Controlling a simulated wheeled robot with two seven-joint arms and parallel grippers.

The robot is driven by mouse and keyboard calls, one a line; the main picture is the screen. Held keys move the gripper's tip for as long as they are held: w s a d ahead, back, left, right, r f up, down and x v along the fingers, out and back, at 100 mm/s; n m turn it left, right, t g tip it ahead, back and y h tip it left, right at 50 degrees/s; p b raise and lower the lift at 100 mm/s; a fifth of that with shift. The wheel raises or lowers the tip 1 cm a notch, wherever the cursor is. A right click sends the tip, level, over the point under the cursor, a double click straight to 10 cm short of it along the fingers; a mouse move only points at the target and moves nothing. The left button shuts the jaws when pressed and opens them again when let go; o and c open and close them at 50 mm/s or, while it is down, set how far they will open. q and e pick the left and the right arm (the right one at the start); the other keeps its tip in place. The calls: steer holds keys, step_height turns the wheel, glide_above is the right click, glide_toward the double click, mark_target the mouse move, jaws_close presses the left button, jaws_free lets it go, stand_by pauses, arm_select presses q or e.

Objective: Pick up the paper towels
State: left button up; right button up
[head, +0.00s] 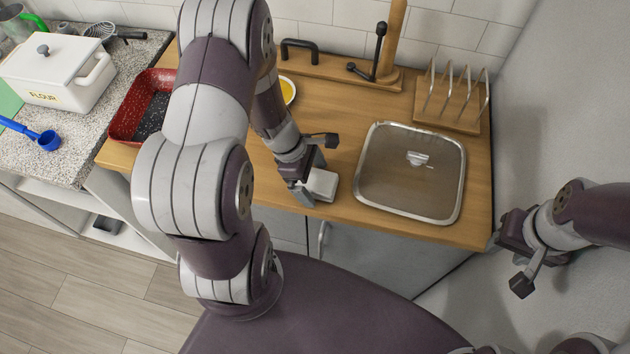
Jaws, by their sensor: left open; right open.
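A small whitish block (323,184), perhaps the paper towels, lies on the wooden counter near its front edge, left of the sink. I cannot make out its label or be sure what it is. My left gripper (313,168) is open right at the block, with its fingers close around or beside it. Part of the block is hidden by the gripper, and contact is unclear. My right gripper (509,262) is open and empty at the far right, beyond the counter's right end, by the grey wall.
A red speckled tray (130,115), a white flour box (58,72) and a blue scoop (47,140) are at left. A yellow-filled dish (288,90) sits behind my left arm.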

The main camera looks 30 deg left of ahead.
mark_target(321, 180)
arm_select(q)
steer(key=c, duration=1)
steer(key=shift+c, duration=0.2)
steer(key=shift+w+r, duration=0.1)
steer(key=shift+r, duration=0.45)
step_height(321, 180, up, 3)
steer(key=shift+r+p, duration=0.15)
steer(key=shift+p, duration=0.3)
steer(key=s+d+r, duration=0.2)
steer(key=s+r, duration=0.4)
steer(key=s, duration=0.5)
steer(key=shift+s+d+r, duration=0.25)
steer(key=shift+d+r, duration=0.1)
steer(key=shift+r, duration=0.05)
